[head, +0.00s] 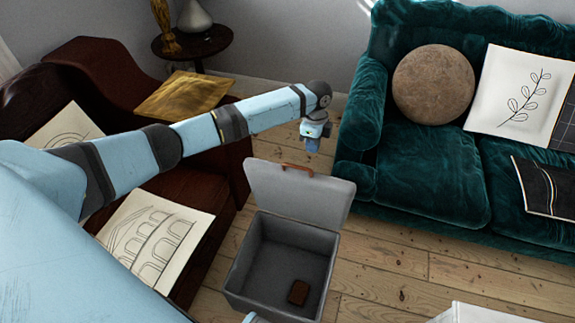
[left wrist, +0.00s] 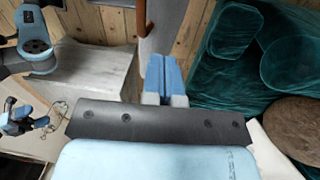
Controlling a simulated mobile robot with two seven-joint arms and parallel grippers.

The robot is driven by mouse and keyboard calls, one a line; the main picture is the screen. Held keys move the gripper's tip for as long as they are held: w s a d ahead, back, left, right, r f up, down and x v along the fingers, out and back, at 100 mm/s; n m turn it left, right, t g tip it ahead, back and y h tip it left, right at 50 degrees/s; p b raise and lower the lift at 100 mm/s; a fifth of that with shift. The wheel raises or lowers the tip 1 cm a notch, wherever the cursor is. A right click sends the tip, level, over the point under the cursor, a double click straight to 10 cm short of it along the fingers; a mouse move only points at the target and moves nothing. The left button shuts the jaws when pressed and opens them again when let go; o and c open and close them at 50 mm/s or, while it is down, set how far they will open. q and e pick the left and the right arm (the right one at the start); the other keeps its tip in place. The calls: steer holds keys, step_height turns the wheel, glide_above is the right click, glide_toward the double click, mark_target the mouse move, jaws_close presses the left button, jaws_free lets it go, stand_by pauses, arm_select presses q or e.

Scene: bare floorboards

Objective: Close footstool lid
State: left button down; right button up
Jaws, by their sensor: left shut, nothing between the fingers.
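The grey footstool (head: 240,290) stands open on the floorboards, its box facing up with a small dark brown block inside. Its lid (head: 300,195) is raised at the back, leaning upright, with a brown handle (head: 298,169) at its top edge. My left gripper (head: 312,142) is shut and empty, just above and behind the lid's top edge, apart from the handle in the head view. In the left wrist view its blue fingers (left wrist: 163,75) are together, near the handle (left wrist: 145,15) and the grey lid (left wrist: 172,22). A blue part at the left wrist view's left edge may be my right gripper (left wrist: 20,120).
A green sofa (head: 430,170) with a round brown cushion (head: 433,84) stands right of the footstool. A dark red armchair (head: 190,160) is on the left. A round side table (head: 215,42) is behind. A white object (head: 480,313) sits at the lower right. Floorboards are clear between footstool and sofa.

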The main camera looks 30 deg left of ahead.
arm_select(q)
steer(key=w+a+r+g+b, duration=0.1)
steer(key=w+a+r+b, duration=0.15)
steer(key=a+r, duration=0.3)
steer(key=shift+m+g+y, duration=0.3)
steer(key=shift+m+y, duration=0.1)
steer(key=x, duration=0.3)
steer(key=s+b+x, duration=0.1)
steer(key=x, duration=0.3)
steer(key=a+x, duration=0.1)
steer(key=x, duration=0.2)
steer(key=shift+s+f, duration=0.15)
steer(key=shift+s, duration=0.25)
steer(key=shift+s+f, duration=0.15)
steer(key=shift+s, duration=0.5)
arm_select(e)
steer(key=shift+w+a+f+t, duration=0.15)
steer(key=shift+w+f, duration=0.05)
steer(key=shift+f, duration=0.3)
steer(key=shift+w+a+f+t, duration=0.15)
steer(key=shift+w+f, duration=0.05)
steer(key=shift+f, duration=0.25)
arm_select(q)
steer(key=shift+s, duration=0.1)
arm_select(e)
steer(key=shift+s, duration=0.1)
